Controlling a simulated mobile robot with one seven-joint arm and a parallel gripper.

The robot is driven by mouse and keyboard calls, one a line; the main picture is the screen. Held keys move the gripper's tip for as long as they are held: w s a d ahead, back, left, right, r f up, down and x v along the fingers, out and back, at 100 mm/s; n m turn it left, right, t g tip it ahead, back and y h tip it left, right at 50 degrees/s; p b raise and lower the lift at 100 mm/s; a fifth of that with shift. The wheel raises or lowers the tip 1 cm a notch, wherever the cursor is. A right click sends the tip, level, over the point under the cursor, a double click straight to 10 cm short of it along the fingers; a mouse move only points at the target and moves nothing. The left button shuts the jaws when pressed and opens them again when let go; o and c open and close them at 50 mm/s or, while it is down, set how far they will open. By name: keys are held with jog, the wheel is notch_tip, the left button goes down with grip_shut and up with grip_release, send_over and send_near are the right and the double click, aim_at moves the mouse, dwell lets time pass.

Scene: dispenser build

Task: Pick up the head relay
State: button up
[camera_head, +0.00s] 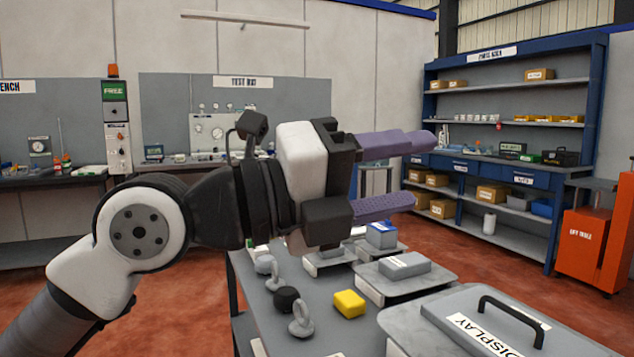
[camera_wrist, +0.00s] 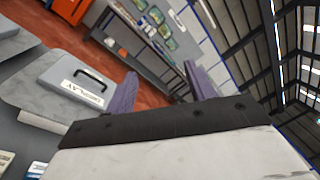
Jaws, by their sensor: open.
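My gripper (camera_head: 412,172) is open and empty, held up above the table with its purple fingers pointing right. In the wrist view the open fingers of my gripper (camera_wrist: 160,84) have nothing between them. I cannot tell which thing is the head relay; no readable label names it. My gripper and arm hide part of the table's far side.
A grey case marked DISPLAY (camera_head: 480,322) with a black handle stands at the table's near right. A blue parts rack (camera_head: 600,100) stands behind at the right, beside an orange cabinet (camera_head: 588,240). A grey test board (camera_head: 165,100) stands along the wall. Red floor lies between.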

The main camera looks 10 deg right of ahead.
jog(key=w+d+f+n+y+p, duration=0.2)
jog(key=w+f+y+p, duration=0.1)
jog(key=f+y+p, duration=0.2)
jog(key=w+d+f+n+y+p, duration=0.2)
jog(key=d+f+y+p, duration=0.1)
jog(key=f+y+p, duration=0.15)
jog(key=w+a+f+n+y+p, duration=0.1)
jog(key=a+f+y+p, duration=0.1)
jog(key=f+y, duration=0.1)
jog(key=w+a+f+n+y+p, duration=0.1)
jog(key=a+f+y+p, duration=0.2)
jog(key=f, duration=0.3)
jog(key=w+a+f+n+y+p, duration=0.1)
jog(key=w+a+f+y+p, duration=0.1)
jog(key=f+y, duration=0.2)
jog(key=shift+a+f, duration=0.2)
jog(key=shift+f, duration=0.05)
jog(key=shift+w+f+p, duration=0.1)
jog(key=shift+f+p, duration=1.15)
jog(key=shift+f, duration=1.45)
jog(key=shift+c, duration=0.4)
jog(key=c, duration=1.1)
jog(key=shift+r, duration=0.1)
